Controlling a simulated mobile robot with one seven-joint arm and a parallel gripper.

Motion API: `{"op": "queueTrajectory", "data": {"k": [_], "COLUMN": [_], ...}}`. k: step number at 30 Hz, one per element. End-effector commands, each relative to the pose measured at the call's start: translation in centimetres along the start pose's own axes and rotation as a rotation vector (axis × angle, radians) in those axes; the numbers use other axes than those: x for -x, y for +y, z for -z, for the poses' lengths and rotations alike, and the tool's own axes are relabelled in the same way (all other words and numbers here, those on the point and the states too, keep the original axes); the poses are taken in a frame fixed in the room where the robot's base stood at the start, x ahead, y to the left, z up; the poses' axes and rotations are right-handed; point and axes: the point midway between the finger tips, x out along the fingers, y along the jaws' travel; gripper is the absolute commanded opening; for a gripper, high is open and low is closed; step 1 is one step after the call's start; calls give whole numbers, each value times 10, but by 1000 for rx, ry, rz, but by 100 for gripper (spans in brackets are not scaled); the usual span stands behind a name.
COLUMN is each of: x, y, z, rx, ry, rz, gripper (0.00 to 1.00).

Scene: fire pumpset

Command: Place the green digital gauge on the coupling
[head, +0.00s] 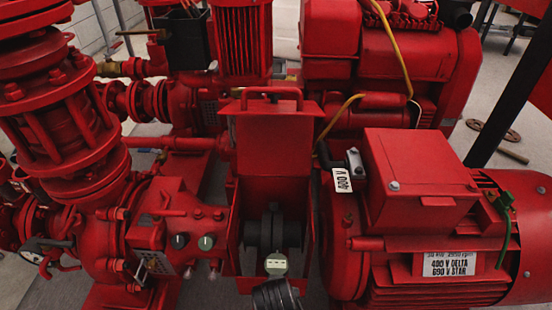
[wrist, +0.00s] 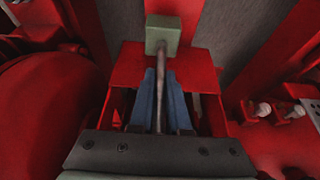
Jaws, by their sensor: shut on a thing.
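The green digital gauge (wrist: 163,36) has a boxy green head on a thin metal stem. My gripper (wrist: 163,76) is shut on the stem between its blue fingers, and the head sticks out beyond the fingertips. In the head view the gauge's pale face (head: 277,263) shows in front of the dark grey coupling (head: 265,232), inside the red guard housing. I cannot tell from there whether gauge and coupling touch. The coupling is not clearly seen in the wrist view. In the head view the fingers are hidden.
The red guard (head: 271,148) stands up behind the coupling, with side walls close on both sides. The red motor (head: 470,240) is at right. The pump body (head: 130,240) with valves and knobs is at left. Red pipes and an engine fill the back.

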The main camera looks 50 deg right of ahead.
Motion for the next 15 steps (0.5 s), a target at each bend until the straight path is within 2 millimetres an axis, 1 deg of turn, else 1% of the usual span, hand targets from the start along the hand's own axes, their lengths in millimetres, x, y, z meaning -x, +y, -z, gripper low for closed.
{"op": "queueTrajectory", "data": {"k": [3,7,15], "x": [-15,-30,-29], "y": [0,0,0], "z": [-5,-11,-11], "rx": [-1,-2,-1], "ry": [3,4,5], "rz": [0,0,1], "gripper": [0,0,0]}}
